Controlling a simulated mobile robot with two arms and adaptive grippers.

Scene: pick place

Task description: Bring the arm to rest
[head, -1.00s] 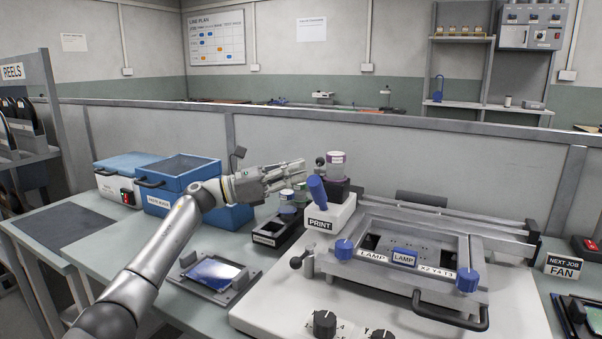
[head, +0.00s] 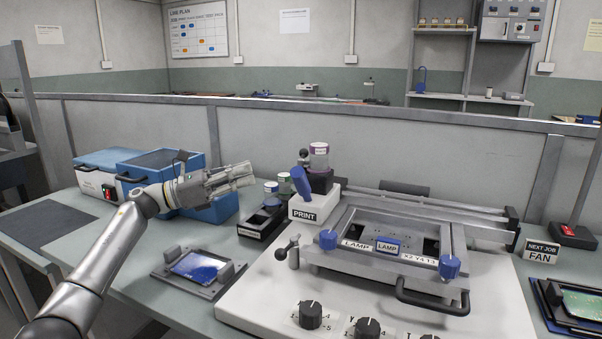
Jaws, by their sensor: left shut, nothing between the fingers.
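My left gripper (head: 240,177) is shut and empty. It is held in the air in front of the blue box and points to the right, with its arm coming in from the lower left. Its fingertips appear just left of the small jars (head: 277,188) in the black holder. My right gripper is not in view.
A stencil printer (head: 385,250) with a PRINT block (head: 314,206) fills the middle and right. A blue box (head: 153,161) stands behind my arm. A fixture with a blue board (head: 199,267) lies below the gripper. A NEXT JOB FAN sign (head: 540,251) stands at right.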

